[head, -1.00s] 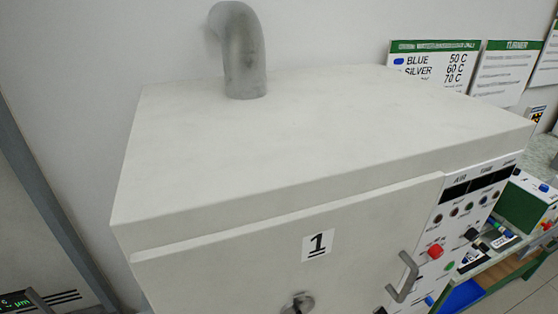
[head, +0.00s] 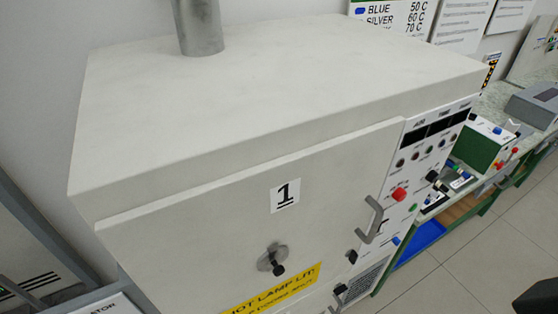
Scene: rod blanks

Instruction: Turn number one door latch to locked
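The oven door marked 1 (head: 215,215) is a pale front panel on a large box and looks closed. A grey bar handle (head: 370,220) is at its right edge. A small black fitting (head: 352,257) sits at the door edge below the handle; it may be the latch, but its setting is too small to read. A round metal disc with a black knob (head: 272,260) is on the door below the number. Another dark fitting (head: 340,290) shows lower down.
A control panel (head: 425,150) with a red button is right of the door. A yellow warning label (head: 272,292) is low on the door. A green-framed bench (head: 490,185) with devices stands at the right. Floor (head: 460,260) is open there; a dark shape (head: 540,298) is cut off at the corner.

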